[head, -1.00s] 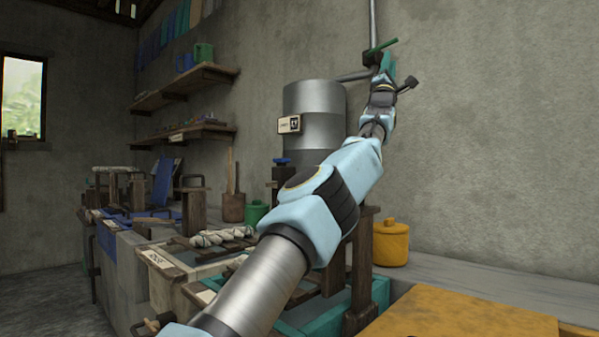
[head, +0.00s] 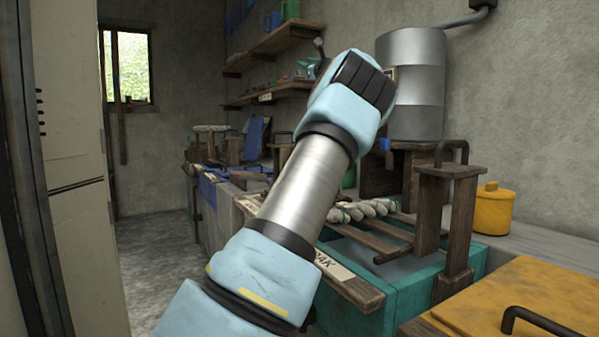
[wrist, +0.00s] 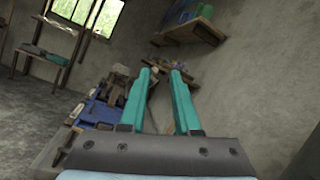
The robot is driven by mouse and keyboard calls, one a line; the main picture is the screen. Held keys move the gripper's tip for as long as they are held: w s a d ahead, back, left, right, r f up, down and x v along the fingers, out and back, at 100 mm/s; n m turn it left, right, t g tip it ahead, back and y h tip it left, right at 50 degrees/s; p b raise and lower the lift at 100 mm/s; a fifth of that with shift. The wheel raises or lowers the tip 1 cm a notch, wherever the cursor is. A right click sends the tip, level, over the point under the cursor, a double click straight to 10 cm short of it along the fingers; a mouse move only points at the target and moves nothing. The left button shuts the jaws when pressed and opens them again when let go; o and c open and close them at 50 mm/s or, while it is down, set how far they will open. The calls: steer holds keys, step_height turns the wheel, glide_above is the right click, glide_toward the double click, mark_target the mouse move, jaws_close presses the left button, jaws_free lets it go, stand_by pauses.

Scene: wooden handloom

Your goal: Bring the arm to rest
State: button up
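In the wrist view, my gripper (wrist: 160,72) has two teal fingers standing apart, with nothing between them. It is in the air, facing the far part of the room. In the head view, my pale blue and silver arm (head: 312,190) rises through the middle of the picture. Its upper joint hides most of the wrist, and the fingers cannot be made out clearly there.
A metal tank (head: 412,90) stands right of the arm. Below are a teal vat (head: 385,290), twisted pale yarn (head: 365,210) and a yellow pot (head: 493,208). Shelves (head: 280,45) line the wall behind. A pale cabinet (head: 70,150) stands left; open floor (head: 160,260) lies beside it.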

steer(key=s+a+f+n+g, duration=0.2)
steer(key=a+f+n+g, duration=0.25)
steer(key=a+f, duration=0.6)
steer(key=s+a+f+n+g, duration=0.35)
steer(key=a+f+n, duration=0.35)
steer(key=f, duration=0.7)
steer(key=s+f+n+g+h, duration=0.55)
steer(key=s+f, duration=0.95)
steer(key=f, duration=0.3)
steer(key=s+d+f+n+g+h, duration=0.1)
steer(key=s+d+f+n+g, duration=0.2)
steer(key=s, duration=0.6)
steer(key=s+d+f+n+h, duration=0.1)
steer(key=s+d+f+n, duration=0.3)
steer(key=s, duration=0.5)
steer(key=s+d+f+n+g+h, duration=0.15)
steer(key=s+f, duration=0.35)
steer(key=s, duration=0.5)
step_height(320, 180, up, 27)
steer(key=p, duration=2.7)
steer(key=shift+w+g, duration=0.3)
steer(key=shift+a+f, duration=0.1)
